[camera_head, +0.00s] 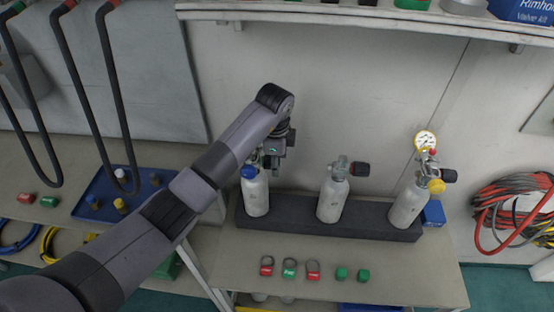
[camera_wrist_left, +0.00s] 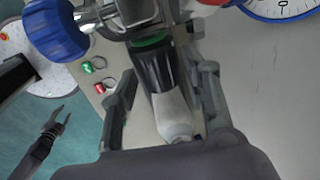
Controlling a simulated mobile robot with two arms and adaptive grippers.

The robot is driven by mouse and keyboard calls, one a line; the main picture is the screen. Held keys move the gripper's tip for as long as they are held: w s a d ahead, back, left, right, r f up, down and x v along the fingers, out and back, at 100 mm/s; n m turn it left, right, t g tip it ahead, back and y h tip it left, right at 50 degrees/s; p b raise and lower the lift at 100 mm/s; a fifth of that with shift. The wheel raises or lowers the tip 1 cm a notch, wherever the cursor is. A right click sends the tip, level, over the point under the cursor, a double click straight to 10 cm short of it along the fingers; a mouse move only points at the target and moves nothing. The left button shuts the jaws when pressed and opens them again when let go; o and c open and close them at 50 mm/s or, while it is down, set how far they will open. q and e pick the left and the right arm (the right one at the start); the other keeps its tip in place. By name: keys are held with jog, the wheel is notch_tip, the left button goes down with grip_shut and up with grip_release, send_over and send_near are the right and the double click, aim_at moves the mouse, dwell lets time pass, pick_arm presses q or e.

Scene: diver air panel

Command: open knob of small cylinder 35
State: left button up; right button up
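Three small pale cylinders stand upright: the left one (camera_head: 256,197) with a blue cap (camera_head: 249,171), the middle one (camera_head: 332,200), and the right one (camera_head: 408,207) with a gauge (camera_head: 425,141). Their number labels are too small to read. My left gripper (camera_head: 272,156) is at the left cylinder's valve and partly hides it. In the left wrist view, a black knob (camera_wrist_left: 154,68) with a green ring lies between my left fingers, which stand apart with a gap beside it. The blue cap (camera_wrist_left: 54,32) is at upper left. My right gripper (camera_wrist_left: 62,114) shows small there, its fingers apart.
The cylinders stand in a dark block (camera_head: 290,220) on the bench. Several red and green tags lie in front of it. A blue tray (camera_head: 97,188) is at left, and coiled hoses (camera_head: 512,212) hang at right. A shelf (camera_head: 330,13) runs above.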

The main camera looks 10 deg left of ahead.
pick_arm(q)
jog(key=c, duration=0.9)
jog(key=shift+o, duration=0.2)
jog(key=shift+f, duration=0.1)
jog(key=shift+s+f+t+b, duration=0.15)
jog(key=shift+f+t+b, duration=0.05)
jog(key=shift+t+b, duration=0.75)
jog(key=t+b, duration=0.1)
jog(key=b, duration=0.2)
jog(key=t+b, duration=0.2)
jog(key=b, duration=0.2)
jog(key=t+b, duration=0.1)
jog(key=b, duration=0.3)
jog(key=shift+s+f+t, duration=0.2)
jog(key=shift+f+t, duration=0.05)
jog(key=shift+r+t+b, duration=0.2)
jog(key=shift+t+b, duration=0.1)
jog(key=shift+b, duration=0.6)
jog(key=o, duration=1.2)
jog(key=shift+r, duration=0.1)
